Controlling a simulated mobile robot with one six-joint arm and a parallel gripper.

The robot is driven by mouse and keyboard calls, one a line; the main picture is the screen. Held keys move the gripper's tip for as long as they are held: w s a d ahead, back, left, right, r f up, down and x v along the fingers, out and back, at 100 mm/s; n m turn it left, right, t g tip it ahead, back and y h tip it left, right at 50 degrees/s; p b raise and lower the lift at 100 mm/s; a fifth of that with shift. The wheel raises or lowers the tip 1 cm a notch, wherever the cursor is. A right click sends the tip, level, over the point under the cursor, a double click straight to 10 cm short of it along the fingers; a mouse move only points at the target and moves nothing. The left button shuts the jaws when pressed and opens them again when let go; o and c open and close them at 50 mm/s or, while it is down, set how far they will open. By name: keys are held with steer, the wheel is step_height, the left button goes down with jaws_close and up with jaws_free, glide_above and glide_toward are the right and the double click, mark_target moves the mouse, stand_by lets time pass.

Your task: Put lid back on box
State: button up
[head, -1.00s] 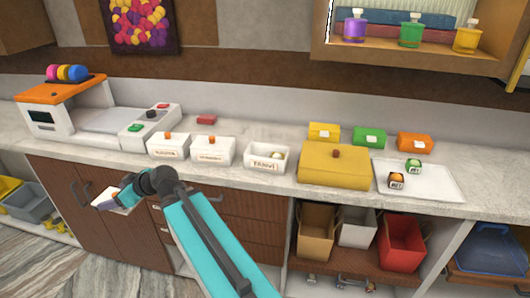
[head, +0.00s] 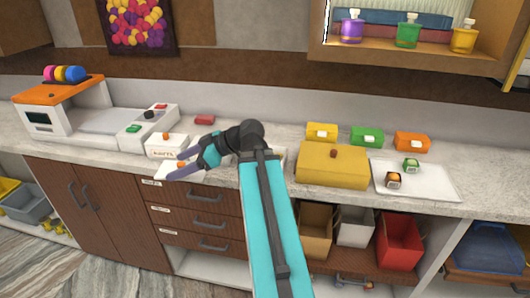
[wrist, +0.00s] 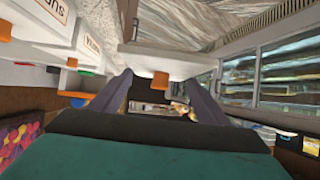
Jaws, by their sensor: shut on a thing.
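My gripper (head: 174,167) is shut on the orange knob of a white lid (head: 166,168) and holds it over the counter's front edge. In the wrist view the orange knob (wrist: 160,80) sits between my two fingers, with the white lid plate (wrist: 175,65) beyond it. A closed white box (head: 166,147) with an orange knob stands just behind. A second closed white box is mostly hidden by my gripper. The open white box is nearly all covered by my arm; a sliver of it (head: 283,154) shows right of the arm.
A yellow box (head: 333,168) with a brown knob stands right of my arm. A white tray (head: 440,185) holds two small items. Small yellow, green and orange boxes (head: 412,143) line the back. A scale-like machine (head: 105,122) stands left.

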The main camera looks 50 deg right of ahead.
steer(key=s+d+r+m+h, duration=0.1)
steer(key=s+d, duration=0.2)
steer(key=d, duration=0.3)
steer(key=s+d+r+m+t+h, duration=0.1)
steer(key=s+d, duration=0.2)
steer(key=d, duration=0.3)
steer(key=shift+s+d+r, duration=0.4)
steer(key=shift+d, duration=0.1)
steer(key=d+f+p, duration=0.1)
steer(key=d+p, duration=0.2)
steer(key=d, duration=1.2)
steer(key=shift+s+d+f+p, duration=0.25)
steer(key=shift+s+d+p, duration=0.1)
steer(key=shift+d+p, duration=0.05)
steer(key=shift+f, duration=0.1)
steer(key=shift+f+p, duration=0.7)
steer(key=shift+f, duration=0.9)
steer(key=shift+f+b, duration=0.55)
steer(key=shift+b, duration=0.1)
